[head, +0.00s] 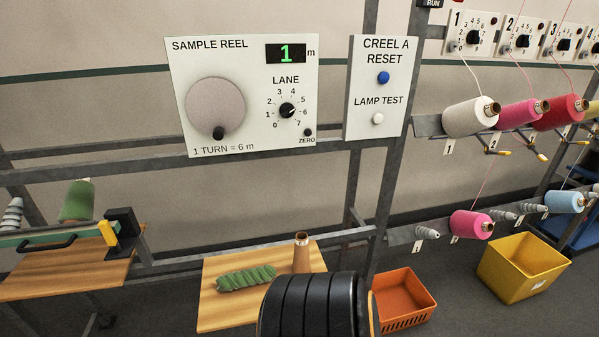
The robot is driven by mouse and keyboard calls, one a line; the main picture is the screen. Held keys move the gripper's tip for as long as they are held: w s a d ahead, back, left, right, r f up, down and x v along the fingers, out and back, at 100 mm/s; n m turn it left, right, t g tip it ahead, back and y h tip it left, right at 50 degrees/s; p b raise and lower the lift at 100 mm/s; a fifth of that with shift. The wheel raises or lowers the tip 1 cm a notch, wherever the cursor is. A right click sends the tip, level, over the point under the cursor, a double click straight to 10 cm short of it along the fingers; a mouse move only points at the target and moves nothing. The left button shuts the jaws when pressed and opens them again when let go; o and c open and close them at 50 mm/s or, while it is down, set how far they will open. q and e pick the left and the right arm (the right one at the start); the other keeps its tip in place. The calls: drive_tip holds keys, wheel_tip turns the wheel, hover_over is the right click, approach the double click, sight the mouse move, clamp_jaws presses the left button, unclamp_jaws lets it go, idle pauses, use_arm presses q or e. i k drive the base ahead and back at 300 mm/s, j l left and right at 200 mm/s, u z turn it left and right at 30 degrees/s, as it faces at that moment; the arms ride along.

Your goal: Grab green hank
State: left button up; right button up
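The green hank (246,278) is a twisted bundle of green yarn. It lies on its side on a small wooden shelf (222,316) at the lower middle of the head view. A brown cone (301,254) stands upright on the same shelf, just right of the hank and behind it. A dark, ribbed, rounded part at the bottom edge looks like one of my arm links and covers the shelf's front right corner. Neither gripper shows in the head view, and nothing is seen touching the hank.
A sample reel panel (240,136) and a reset panel (363,60) are on the frame above. An orange basket (405,302) and a yellow bin (523,264) stand at right. Yarn cones (470,117) sit on pegs. A left wooden table (60,280) holds a green cone (77,201).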

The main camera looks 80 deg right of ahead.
sight(237, 280)
drive_tip(key=z, duration=2.05)
drive_tip(key=i+j+z, duration=0.1)
drive_tip(key=j+z, duration=1)
drive_tip(key=j, duration=0.55)
drive_tip(key=j+z, duration=0.1)
drive_tip(key=j, duration=0.4)
drive_tip(key=k+j, duration=0.1)
drive_tip(key=j, duration=0.45)
drive_tip(key=j+z, duration=0.15)
drive_tip(key=j, duration=0.35)
drive_tip(key=k+j, duration=0.15)
drive_tip(key=j, duration=0.4)
drive_tip(key=j+z, duration=0.1)
drive_tip(key=j, duration=0.4)
drive_tip(key=k+j, duration=0.15)
drive_tip(key=j, duration=0.35)
drive_tip(key=i+l, duration=0.25)
drive_tip(key=i+z, duration=0.05)
